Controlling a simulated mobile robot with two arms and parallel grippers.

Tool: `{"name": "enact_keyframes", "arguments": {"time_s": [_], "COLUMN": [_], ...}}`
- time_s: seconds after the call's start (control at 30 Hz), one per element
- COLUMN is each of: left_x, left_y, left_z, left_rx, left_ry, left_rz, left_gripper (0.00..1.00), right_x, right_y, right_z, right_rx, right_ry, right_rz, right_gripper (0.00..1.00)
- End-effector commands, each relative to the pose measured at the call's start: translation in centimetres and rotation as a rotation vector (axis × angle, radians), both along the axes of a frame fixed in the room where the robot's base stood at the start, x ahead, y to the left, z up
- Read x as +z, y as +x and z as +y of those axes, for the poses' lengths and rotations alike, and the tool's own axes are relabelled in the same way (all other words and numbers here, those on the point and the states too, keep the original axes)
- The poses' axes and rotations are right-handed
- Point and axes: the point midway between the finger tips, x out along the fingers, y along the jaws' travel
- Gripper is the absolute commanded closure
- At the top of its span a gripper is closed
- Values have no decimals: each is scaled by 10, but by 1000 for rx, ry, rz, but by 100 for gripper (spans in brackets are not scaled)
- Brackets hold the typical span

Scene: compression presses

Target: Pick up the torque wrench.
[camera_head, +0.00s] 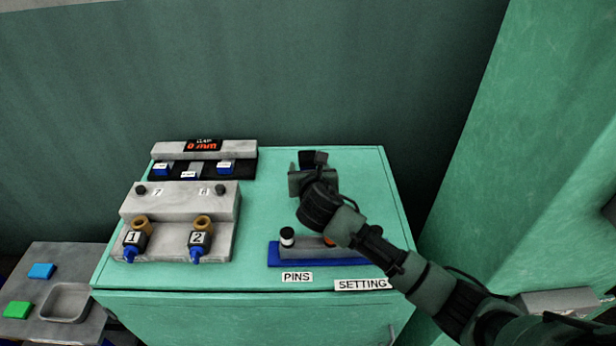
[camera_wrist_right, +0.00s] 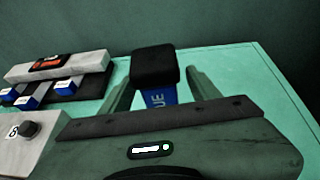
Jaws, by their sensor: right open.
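The torque wrench shows in the right wrist view as a blue body (camera_wrist_right: 158,98) with a black block-shaped top (camera_wrist_right: 155,66) and part of a word ending in "UE". My right gripper (camera_head: 309,170) is over the back right of the green cabinet top. In the right wrist view its two fingers (camera_wrist_right: 160,88) are apart, one on each side of the blue body. I cannot tell whether they touch it. In the head view the wrench is mostly hidden behind my gripper. The lower part of the wrench is hidden in the wrist view. My left gripper is not in view.
A grey fixture (camera_head: 180,205) with parts numbered 1 and 2 stands left on the cabinet top (camera_head: 370,180). Behind it is a gap display (camera_head: 203,146) reading 0 mm. A blue tray (camera_head: 274,255) lies at the front, partly under my arm. A green wall rises right.

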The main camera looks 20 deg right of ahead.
Motion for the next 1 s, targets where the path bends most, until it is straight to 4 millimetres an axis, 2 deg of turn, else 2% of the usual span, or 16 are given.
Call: {"name": "enact_keyframes", "arguments": {"time_s": [0.2,0.53,0.57,0.77,1.0], "left_x": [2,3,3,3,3], "left_y": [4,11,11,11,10], "left_z": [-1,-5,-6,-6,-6], "left_rx": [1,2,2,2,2], "left_ry": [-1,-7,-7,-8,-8], "left_rz": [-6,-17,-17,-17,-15], "left_gripper": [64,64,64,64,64], "right_x": [-12,-14,-14,-14,-10], "right_y": [25,29,29,29,31], "right_z": [-3,-5,-5,-5,-4], "right_rx": [-1,0,0,0,1], "right_ry": [1,0,0,0,1], "right_rz": [1,1,1,1,-7], "right_gripper": [38,38,44,99,100]}}
